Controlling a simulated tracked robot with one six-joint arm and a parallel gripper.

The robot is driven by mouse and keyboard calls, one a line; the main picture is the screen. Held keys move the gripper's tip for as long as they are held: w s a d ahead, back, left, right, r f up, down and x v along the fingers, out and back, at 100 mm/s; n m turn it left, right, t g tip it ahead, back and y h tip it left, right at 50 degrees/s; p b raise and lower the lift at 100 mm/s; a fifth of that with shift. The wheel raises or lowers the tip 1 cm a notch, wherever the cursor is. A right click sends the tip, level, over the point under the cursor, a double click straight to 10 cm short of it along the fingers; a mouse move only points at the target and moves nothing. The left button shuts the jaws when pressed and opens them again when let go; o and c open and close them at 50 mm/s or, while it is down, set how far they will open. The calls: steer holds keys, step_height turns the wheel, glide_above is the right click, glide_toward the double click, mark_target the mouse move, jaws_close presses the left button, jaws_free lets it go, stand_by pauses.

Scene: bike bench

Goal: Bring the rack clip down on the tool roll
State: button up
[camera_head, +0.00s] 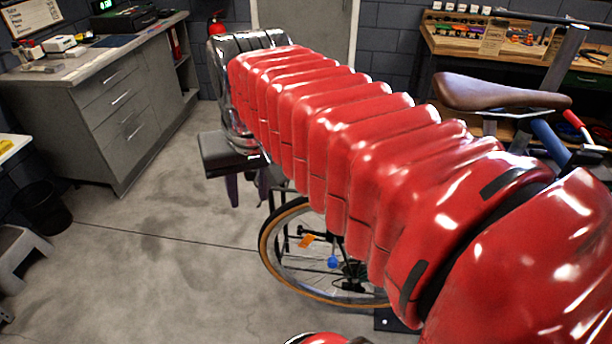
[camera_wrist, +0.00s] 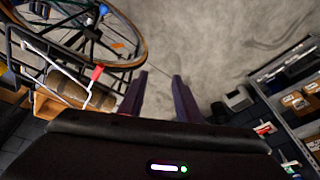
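The rack clip (camera_wrist: 56,66) shows in the wrist view as a thin pale bar with a red tip (camera_wrist: 97,73), over the black wire rack of the bike. The tool roll (camera_wrist: 72,93) is a brownish roll on that rack, partly hidden by my gripper's body. I cannot tell whether the clip touches the roll or stands above it. My gripper (camera_wrist: 160,75) is open and empty, its two dark purple fingers apart, to the right of the clip. In the head view my gripper (camera_head: 247,203) is beyond the bike's wheel; my arm hides the rack, clip and roll.
The bike wheel (camera_head: 268,252) stands below my arm, with the brown saddle (camera_head: 500,92) to the right. A grey cabinet (camera_head: 112,105) is at the left and a wooden workbench (camera_head: 500,45) at the back right. The floor (camera_head: 160,240) at the left is mostly clear.

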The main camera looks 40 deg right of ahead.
steer(key=d+r+m+g+y, duration=0.1)
steer(key=d+r+m, duration=0.5)
steer(key=d, duration=0.9)
steer(key=shift+s+r+g, duration=0.3)
steer(key=shift+r+g, duration=0.25)
steer(key=shift+g, duration=0.25)
steer(key=shift+a+f, duration=0.1)
steer(key=f, duration=0.9)
steer(key=w+f, duration=0.1)
steer(key=f, duration=0.3)
steer(key=shift+a+f, duration=0.3)
steer(key=shift+a, duration=0.05)
jaws_close()
